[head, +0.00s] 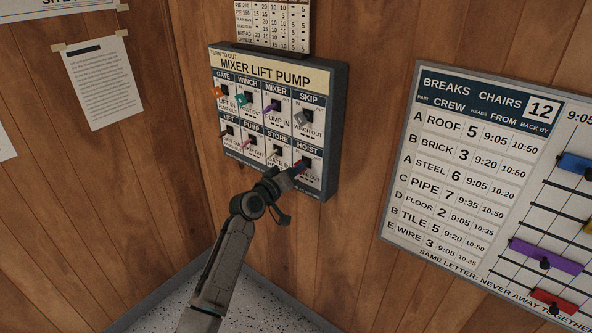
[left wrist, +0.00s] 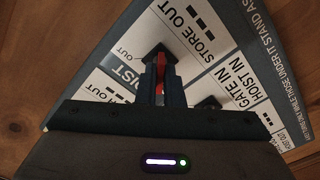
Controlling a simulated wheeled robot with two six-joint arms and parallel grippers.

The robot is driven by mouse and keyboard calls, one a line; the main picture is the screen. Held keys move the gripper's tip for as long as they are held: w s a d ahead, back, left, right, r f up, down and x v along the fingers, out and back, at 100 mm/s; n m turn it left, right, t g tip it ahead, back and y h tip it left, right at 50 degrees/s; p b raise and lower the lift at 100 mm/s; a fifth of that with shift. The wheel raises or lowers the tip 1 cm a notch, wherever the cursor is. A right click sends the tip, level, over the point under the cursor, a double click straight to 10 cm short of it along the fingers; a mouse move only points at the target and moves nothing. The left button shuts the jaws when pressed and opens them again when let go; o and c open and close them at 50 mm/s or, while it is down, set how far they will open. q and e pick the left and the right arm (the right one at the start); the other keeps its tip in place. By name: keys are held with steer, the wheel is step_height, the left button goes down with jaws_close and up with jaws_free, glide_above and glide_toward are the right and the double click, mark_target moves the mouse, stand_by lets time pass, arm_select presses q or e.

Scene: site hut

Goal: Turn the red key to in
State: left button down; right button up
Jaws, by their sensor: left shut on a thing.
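The key panel (head: 328,120), headed MIXER LIFT PUMP with TURN TO OUT above, hangs on the wood wall. The red key sits at its HOIST place, bottom right of the two rows. In the left wrist view the red key (left wrist: 160,72) shows as a red strip between my two dark fingers. My left gripper (head: 292,172) is shut on it, reaching up from below. The same gripper shows in the left wrist view (left wrist: 160,88). An OUT mark shows beside the key there. My fingers hide much of the key, so I cannot tell its exact turn.
Other keys sit close by: a grey key (head: 300,118) above, a purple key (head: 271,106), a pink key (head: 249,141) and several more. A crew board (head: 480,160) hangs to the right. Bare wood wall lies below the panel.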

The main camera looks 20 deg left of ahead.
arm_select(q)
steer(key=shift+f, duration=0.1)
steer(key=c, duration=1.6)
jaws_free()
steer(key=shift+o, duration=0.2)
steer(key=b+v, duration=0.2)
steer(key=v, duration=0.8)
steer(key=shift+s, duration=0.4)
steer(key=shift+a, duration=0.15)
